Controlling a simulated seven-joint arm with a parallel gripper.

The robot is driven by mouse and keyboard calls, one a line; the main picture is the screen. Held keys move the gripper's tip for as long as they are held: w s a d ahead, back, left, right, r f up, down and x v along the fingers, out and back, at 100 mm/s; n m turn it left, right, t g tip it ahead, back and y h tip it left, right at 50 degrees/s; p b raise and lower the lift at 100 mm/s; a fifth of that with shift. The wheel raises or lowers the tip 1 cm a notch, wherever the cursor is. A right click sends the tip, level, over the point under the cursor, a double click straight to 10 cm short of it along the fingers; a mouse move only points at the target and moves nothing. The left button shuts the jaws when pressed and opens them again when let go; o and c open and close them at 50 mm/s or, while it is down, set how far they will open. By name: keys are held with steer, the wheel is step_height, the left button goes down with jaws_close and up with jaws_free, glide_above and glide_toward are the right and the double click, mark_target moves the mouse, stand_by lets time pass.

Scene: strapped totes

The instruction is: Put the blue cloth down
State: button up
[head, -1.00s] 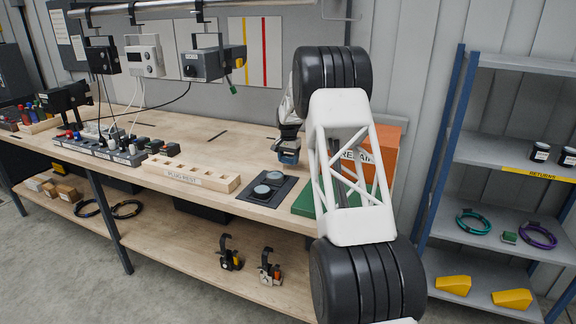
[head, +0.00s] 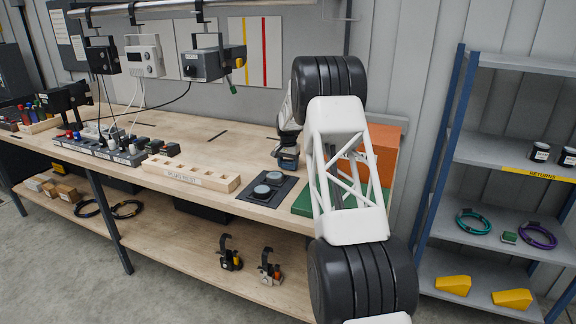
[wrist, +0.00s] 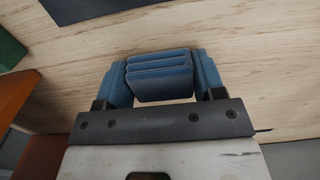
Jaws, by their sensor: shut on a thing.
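The blue cloth (wrist: 160,78) is a small folded stack with several layers. In the wrist view it sits between the blue-padded fingers of my gripper (wrist: 163,88), which is shut on it. Bare wooden bench top (wrist: 250,60) lies under it; I cannot tell whether the cloth touches the wood. In the head view my gripper (head: 287,162) is over the bench, just behind the dark mat, and the cloth can hardly be made out there.
A dark mat (head: 249,195) with two round discs lies in front of my gripper. A wooden block with sockets (head: 190,174) stands to its left. A green board (head: 302,204) and an orange box (head: 385,145) are to its right. Bare bench lies behind the socket block.

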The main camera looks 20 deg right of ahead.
mark_target(288, 162)
steer(key=shift+f, duration=0.2)
steer(key=o, duration=1)
steer(key=shift+c, duration=0.2)
step_height(288, 162, up, 12)
stand_by(0.3)
steer(key=shift+r, duration=0.1)
steer(key=shift+r, duration=0.1)
stand_by(0.6)
